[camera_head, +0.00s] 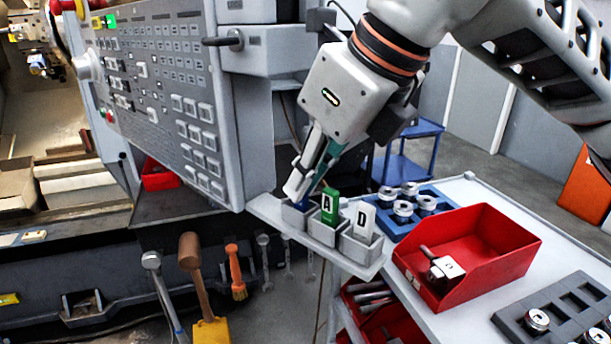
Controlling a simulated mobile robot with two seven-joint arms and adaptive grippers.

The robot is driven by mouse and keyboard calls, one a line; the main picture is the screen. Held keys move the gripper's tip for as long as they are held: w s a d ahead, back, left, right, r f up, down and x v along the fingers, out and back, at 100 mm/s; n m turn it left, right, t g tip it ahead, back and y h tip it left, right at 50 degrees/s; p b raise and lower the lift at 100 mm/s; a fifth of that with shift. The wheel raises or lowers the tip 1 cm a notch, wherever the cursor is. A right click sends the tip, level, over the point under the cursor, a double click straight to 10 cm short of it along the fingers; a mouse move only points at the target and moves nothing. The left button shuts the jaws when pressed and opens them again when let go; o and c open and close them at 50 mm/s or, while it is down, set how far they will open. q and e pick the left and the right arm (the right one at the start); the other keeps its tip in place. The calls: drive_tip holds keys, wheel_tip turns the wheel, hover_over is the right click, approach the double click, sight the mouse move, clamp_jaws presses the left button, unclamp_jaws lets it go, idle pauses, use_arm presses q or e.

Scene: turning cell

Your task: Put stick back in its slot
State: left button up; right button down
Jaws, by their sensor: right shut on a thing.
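A small grey holder (359,258) with three slots in a row sits on a ledge below the control panel. A green stick marked A (330,207) stands in the middle slot, and a white stick marked D (361,220) stands in the right slot. My right gripper (302,197) points down at the left slot. It is shut on a blue stick (303,204), which is mostly hidden by the fingers and slot wall. I cannot tell how deep the blue stick sits. My left gripper is not in view.
The machine's control panel (160,90) rises just left of the holder. On the right, a cart (490,305) carries a red bin (480,256) with a white-tagged part and a blue tray (381,228) of metal parts. A mallet (192,265) and other tools hang below left.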

drive_tip(key=shift+f, duration=0.1)
drive_tip(key=c, duration=2.1)
unclamp_jaws()
drive_tip(key=v, duration=1.2)
